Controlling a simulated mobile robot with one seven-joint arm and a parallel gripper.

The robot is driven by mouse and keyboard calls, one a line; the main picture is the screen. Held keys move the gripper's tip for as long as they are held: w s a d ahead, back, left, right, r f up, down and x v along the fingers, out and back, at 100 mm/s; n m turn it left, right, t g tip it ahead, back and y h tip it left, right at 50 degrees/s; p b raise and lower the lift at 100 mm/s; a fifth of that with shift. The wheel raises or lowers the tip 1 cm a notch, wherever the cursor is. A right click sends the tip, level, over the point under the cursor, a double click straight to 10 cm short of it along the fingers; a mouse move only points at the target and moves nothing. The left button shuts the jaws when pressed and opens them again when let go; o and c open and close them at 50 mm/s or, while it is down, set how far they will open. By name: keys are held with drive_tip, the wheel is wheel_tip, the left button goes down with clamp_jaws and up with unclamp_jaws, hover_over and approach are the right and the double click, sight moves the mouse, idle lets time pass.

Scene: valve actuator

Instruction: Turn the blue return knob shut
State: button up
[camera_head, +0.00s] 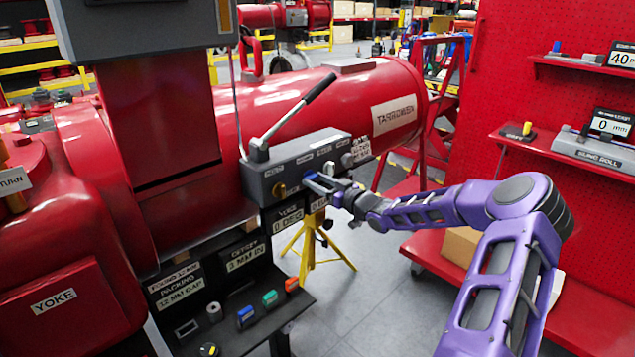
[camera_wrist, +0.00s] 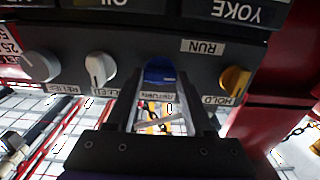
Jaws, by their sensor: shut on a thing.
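The blue return knob (camera_wrist: 160,74) is on the face of the grey control box (camera_head: 298,165) and shows in the wrist view between my fingers. My gripper (camera_wrist: 163,103) is shut on it, with one finger on each side. In the head view my gripper (camera_head: 318,184) reaches the front of the box from the right and largely hides the knob. A small label reading RETURN (camera_wrist: 158,97) shows just beside the knob, upside down in the wrist view. The knob's exact turn angle is hard to tell.
A yellow knob (camera_wrist: 235,80) and a white knob (camera_wrist: 100,68) flank the blue one, with a grey knob (camera_wrist: 41,66) farther left. A long lever (camera_head: 293,118) rises from the box. A shelf with small coloured parts (camera_head: 245,316) lies below.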

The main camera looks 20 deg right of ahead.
clamp_jaws()
drive_tip(key=shift+r+m+p, duration=0.1)
drive_tip(key=shift+m+p, duration=0.8)
drive_tip(key=shift+m, duration=0.4)
drive_tip(key=m+p, duration=0.2)
drive_tip(key=m, duration=0.3)
drive_tip(key=shift+m, duration=0.3)
drive_tip(key=m+p, duration=0.2)
drive_tip(key=m, duration=0.2)
drive_tip(key=m+p, duration=0.1)
drive_tip(key=m, duration=0.3)
drive_tip(key=shift+m, duration=0.3)
